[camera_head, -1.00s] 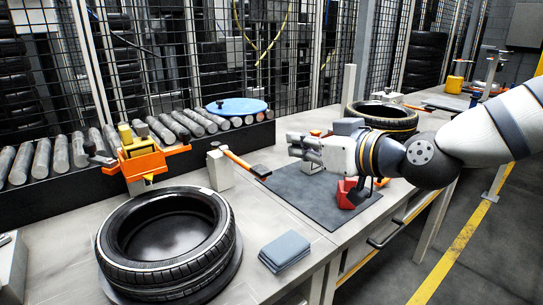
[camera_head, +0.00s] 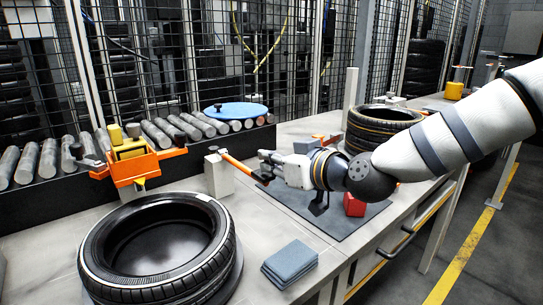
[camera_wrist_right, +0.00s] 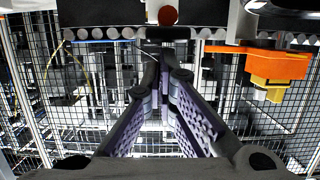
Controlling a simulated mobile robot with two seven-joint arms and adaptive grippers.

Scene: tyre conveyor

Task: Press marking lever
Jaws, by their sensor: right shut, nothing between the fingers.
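The marking lever appears to be the orange bar (camera_head: 238,164) with a dark end, fixed to a pale post (camera_head: 217,175) in the middle of the bench. My right gripper (camera_head: 264,162) is shut and empty. Its fingertips are at the dark far end of the lever in the head view and overlap it; I cannot tell whether they touch. In the right wrist view the fingers (camera_wrist_right: 165,52) converge at the centre with nothing visible between them. My left gripper is out of view.
A tyre (camera_head: 160,248) lies on a round stand at the front left, beside an orange and yellow device (camera_head: 135,163). Grey cloths (camera_head: 289,263) lie at the bench's front. Another tyre (camera_head: 383,125) and a red block (camera_head: 354,204) are at the right. Rollers (camera_head: 160,133) run behind.

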